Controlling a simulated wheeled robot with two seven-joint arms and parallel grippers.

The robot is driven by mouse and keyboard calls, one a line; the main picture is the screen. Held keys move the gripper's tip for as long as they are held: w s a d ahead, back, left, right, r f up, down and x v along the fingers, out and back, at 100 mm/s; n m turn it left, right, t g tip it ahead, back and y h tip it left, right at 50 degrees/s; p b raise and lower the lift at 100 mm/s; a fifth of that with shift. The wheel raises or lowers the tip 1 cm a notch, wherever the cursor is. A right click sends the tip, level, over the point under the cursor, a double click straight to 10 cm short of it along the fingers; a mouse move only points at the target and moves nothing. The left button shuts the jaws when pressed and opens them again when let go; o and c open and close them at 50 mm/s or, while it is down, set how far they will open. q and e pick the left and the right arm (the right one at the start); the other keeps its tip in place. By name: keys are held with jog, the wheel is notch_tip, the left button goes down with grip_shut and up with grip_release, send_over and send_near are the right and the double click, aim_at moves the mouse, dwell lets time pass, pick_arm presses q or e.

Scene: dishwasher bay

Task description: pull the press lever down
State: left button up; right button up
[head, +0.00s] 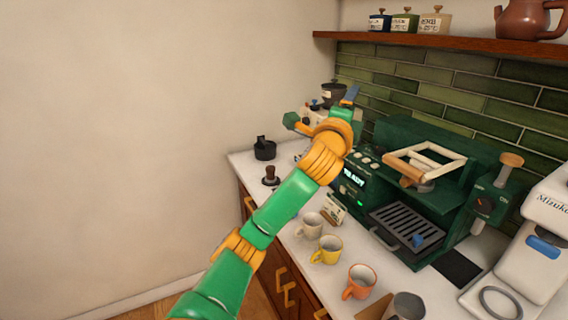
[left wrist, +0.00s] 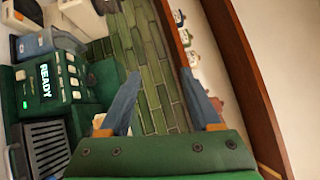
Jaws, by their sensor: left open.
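The green coffee machine (head: 440,150) stands on the counter against the tiled wall, its display reading READY. A wood-handled lever (head: 510,160) stands upright at its right side, above a panel marked OFF and ON. I cannot tell for certain that this is the press lever. My right gripper is not in view.
A wooden shelf (head: 440,43) with canisters and a teapot (head: 522,18) runs above. Several mugs, including a yellow mug (head: 327,250), line the counter's front. A grinder (head: 333,95) is behind my arm; a white machine (head: 535,240) stands at right.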

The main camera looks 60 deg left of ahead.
pick_arm(q)
jog(key=s+a+f+n+g, duration=0.1)
jog(key=a+f, duration=0.3)
jog(key=f, duration=0.6)
jog(key=s+a+f+n+g, duration=0.1)
jog(key=a+f, duration=0.4)
jog(key=f, duration=0.6)
jog(key=s+a+f+n+g, duration=0.1)
jog(key=a+f+g, duration=0.4)
jog(key=f, duration=0.5)
jog(key=shift+s+f, duration=0.3)
jog(key=shift+s, duration=0.45)
